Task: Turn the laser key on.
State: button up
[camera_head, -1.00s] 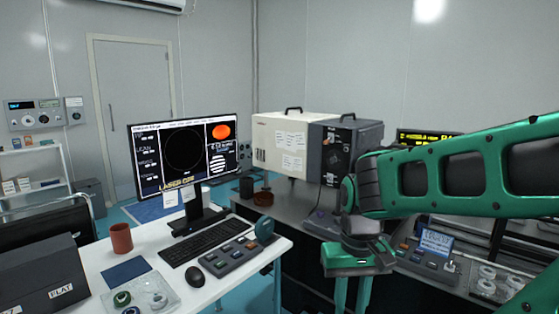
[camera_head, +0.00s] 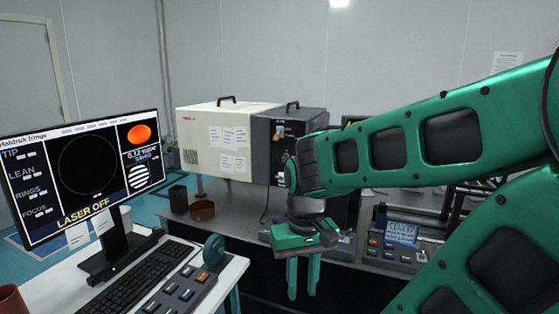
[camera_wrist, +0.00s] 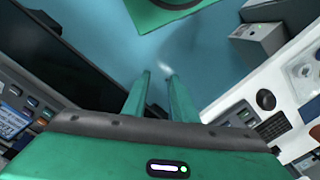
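The beige and dark grey instrument box (camera_head: 228,150) stands on the dark bench at the centre. Its dark front panel (camera_head: 262,150) carries a small orange and white tag (camera_head: 279,131), but I cannot make out a key there. My arm hides part of the panel's right side. The monitor (camera_head: 85,165) shows "LASER OFF". My gripper (camera_head: 303,280) points down in front of the bench, below and to the right of the box. Its two green fingers are apart with nothing between them. The wrist view also shows my gripper (camera_wrist: 158,76) open and empty over the blue floor.
The white desk at lower left holds a keyboard (camera_head: 137,280), a button console (camera_head: 180,290) and a reddish-brown cup (camera_head: 12,300). A control box with a blue screen (camera_head: 401,234) is right of my gripper.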

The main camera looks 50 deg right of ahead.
jog(key=w+d+f+n+h, duration=0.2)
jog(key=w+d+n+h, duration=0.2)
jog(key=w+d+n, duration=0.55)
jog(key=n+t+h, duration=0.4)
jog(key=n+h, duration=0.6)
jog(key=n, duration=0.2)
send_near(283, 157)
jog(key=s+d+f, duration=0.1)
jog(key=s+f, duration=0.8)
jog(key=w+a+r+n+t+h, duration=0.2)
jog(key=w+r+n+t+h, duration=0.1)
jog(key=w+r+n, duration=0.4)
jog(key=shift+n, duration=0.25)
jog(key=x, duration=0.3)
jog(key=f+x, duration=0.1)
jog(key=x, duration=0.6)
jog(key=shift+w+d+f, duration=0.2)
jog(key=shift+w+f, duration=0.05)
jog(key=shift+w, duration=0.1)
